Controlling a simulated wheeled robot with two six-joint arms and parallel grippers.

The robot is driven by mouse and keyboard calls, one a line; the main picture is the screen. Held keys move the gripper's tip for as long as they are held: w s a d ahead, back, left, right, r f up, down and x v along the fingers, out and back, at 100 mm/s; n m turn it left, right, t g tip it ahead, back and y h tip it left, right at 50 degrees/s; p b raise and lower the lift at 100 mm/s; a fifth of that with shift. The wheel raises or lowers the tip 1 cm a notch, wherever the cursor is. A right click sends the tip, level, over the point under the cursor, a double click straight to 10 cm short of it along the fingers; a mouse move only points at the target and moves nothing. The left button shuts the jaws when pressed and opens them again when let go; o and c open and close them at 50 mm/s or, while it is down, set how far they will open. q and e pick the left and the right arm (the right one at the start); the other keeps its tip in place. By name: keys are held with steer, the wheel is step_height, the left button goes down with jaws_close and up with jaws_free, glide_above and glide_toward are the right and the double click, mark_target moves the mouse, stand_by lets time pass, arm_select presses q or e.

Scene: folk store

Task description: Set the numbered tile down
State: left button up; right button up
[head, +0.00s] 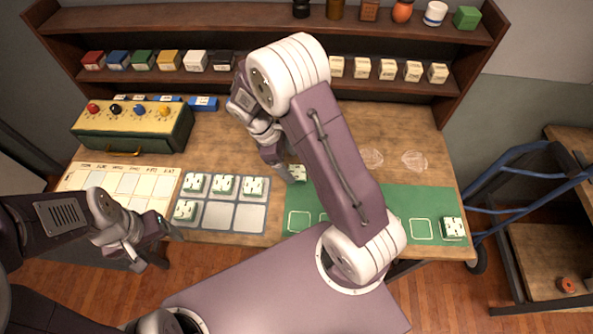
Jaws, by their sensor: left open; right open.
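A white tile with dark marks on its face (298,174) is at the back edge of the green mat (270,226). My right gripper (290,172) is open right at this tile, one finger by its left side. My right forearm hides part of the gripper's surroundings, so I cannot tell whether they touch. Several similar tiles stand in the grey tray, such as one at its front left (185,210). Another tile (452,228) is on the mat's right end. My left gripper (157,250) is open and empty at the table's front edge.
A cream card with empty boxes (128,184) lies left of the tray. A box with coloured knobs (132,125) stands behind it. A shelf (270,79) with coloured blocks spans the back. A blue hand truck (510,185) is at right.

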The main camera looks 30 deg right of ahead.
mark_target(296, 171)
steer(key=shift+w+d+f, duration=0.2)
steer(key=shift+w+f, duration=0.2)
steer(key=shift+f, duration=0.2)
steer(key=x, duration=0.4)
steer(key=shift+s+d+f, duration=0.1)
steer(key=shift+s+f, duration=0.05)
steer(key=shift+f, duration=0.4)
jaws_close()
step_height(296, 171, up, 5)
steer(key=shift+s+d+f, duration=0.15)
steer(key=shift+s, duration=0.05)
steer(key=s+d+r, duration=0.4)
steer(key=s+r, duration=0.2)
steer(key=s, duration=0.4)
steer(key=shift+d+r, duration=0.2)
steer(key=shift+d, duration=0.2)
